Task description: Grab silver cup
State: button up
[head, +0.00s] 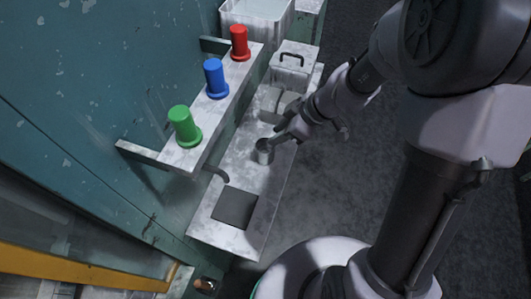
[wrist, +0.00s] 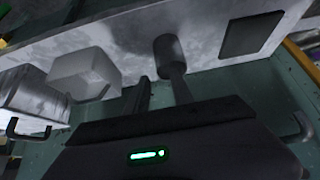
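The silver cup (head: 264,152) is a small grey metal cylinder on the pale counter below the shelf. In the wrist view, the cup (wrist: 168,48) shows at the end of the right finger, which overlaps its lower edge. My gripper (head: 279,138) is right beside the cup, on its upper right in the head view. In the wrist view, the two fingers of my gripper (wrist: 158,80) stand apart with an empty gap between them. The cup lies toward the right finger, not centred in the gap. I cannot tell whether that finger touches it.
Red (head: 239,43), blue (head: 215,78) and green (head: 185,126) cups stand on the shelf (head: 220,100) above the counter (head: 230,185). A dark square plate (head: 234,208) lies at the counter's near end.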

jog(key=x, duration=0.3)
jog(key=shift+w+a+f+b, duration=0.1)
jog(key=shift+w+f+b, duration=0.1)
jog(key=shift+f+b, duration=0.15)
grip_shut()
dwell(1.0)
